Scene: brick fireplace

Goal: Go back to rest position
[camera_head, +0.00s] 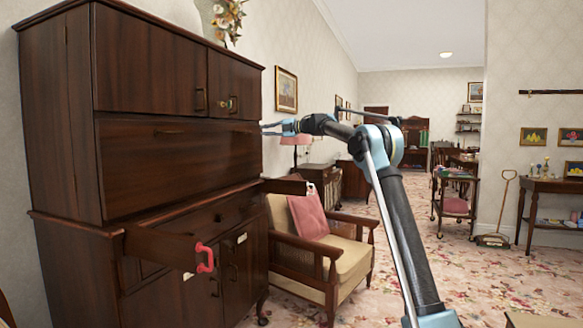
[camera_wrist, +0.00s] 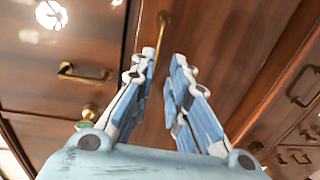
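My gripper (camera_head: 270,128) is held up at the end of my raised arm, next to the right edge of the tall dark wooden cabinet (camera_head: 180,165) in the head view. In the wrist view, the two blue-and-white fingers of my gripper (camera_wrist: 164,58) stand apart with a gap between them, and I see nothing held there. The fingers point toward brown wooden fronts with brass handles (camera_wrist: 84,73). I cannot tell whether the fingertips touch the wood.
A wheeled trolley (camera_head: 455,205) stands farther back. Patterned floor (camera_head: 460,265) is open at right.

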